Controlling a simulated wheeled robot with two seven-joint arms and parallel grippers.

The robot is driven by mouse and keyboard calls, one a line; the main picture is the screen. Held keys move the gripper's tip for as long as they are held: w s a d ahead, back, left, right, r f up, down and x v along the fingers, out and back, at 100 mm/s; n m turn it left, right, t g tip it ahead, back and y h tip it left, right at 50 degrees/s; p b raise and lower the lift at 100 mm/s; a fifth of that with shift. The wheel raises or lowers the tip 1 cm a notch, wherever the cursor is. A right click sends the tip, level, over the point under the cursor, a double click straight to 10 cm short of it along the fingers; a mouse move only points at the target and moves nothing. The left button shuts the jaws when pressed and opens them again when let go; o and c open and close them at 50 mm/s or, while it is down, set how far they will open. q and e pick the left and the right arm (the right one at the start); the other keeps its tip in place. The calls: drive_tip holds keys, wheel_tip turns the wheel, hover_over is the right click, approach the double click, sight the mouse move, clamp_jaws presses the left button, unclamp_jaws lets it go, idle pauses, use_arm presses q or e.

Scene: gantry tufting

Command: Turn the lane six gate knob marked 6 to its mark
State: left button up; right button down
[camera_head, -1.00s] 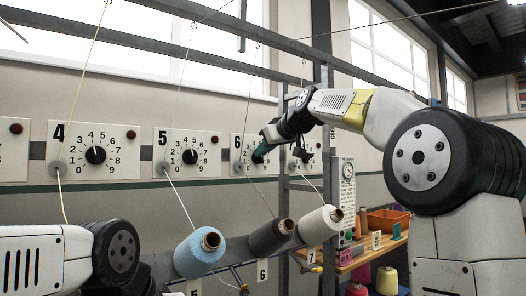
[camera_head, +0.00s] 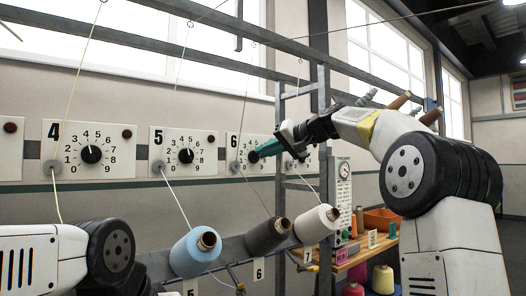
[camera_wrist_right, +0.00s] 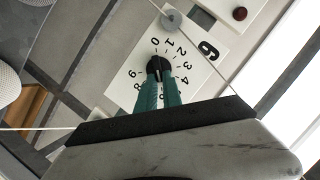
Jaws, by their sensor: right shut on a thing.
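The lane six panel (camera_head: 234,140) is white, marked 6, on the wall in the head view. Its black knob (camera_head: 254,157) is partly covered by my right gripper (camera_head: 262,153). In the right wrist view the knob (camera_wrist_right: 160,64) sits between the teal fingertips of my right gripper (camera_wrist_right: 158,78), which is shut on it. Digits of the dial ring show around the knob, and a large 6 (camera_wrist_right: 208,50) stands beside it. The fingers hide part of the dial. I cannot make out the knob's pointer or a target mark. My left gripper is out of view.
Panels 5 (camera_head: 158,137) and 4 (camera_head: 54,131) with similar knobs are to the left. Blue (camera_head: 190,256), dark grey (camera_head: 264,238) and white (camera_head: 312,226) yarn cones stand below. Thin yarns run past the panels. A metal upright (camera_head: 323,150) is near my right arm.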

drive_tip(key=shift+w+d+f+m+y, duration=0.1)
drive_tip(key=shift+f+m+y, duration=0.1)
drive_tip(key=shift+m+y, duration=0.45)
drive_tip(key=shift+w+d+f+m+y, duration=0.15)
drive_tip(key=shift+f+m+y, duration=0.15)
drive_tip(key=shift+m, duration=0.7)
drive_tip(key=shift+d+f+m+y, duration=0.15)
drive_tip(key=shift+m+y, duration=0.3)
drive_tip(key=shift+m, duration=0.4)
drive_tip(key=c, duration=1.5)
unclamp_jaws()
drive_tip(key=v, duration=0.7)
drive_tip(key=shift+s+d, duration=0.2)
drive_tip(key=shift+d, duration=0.15)
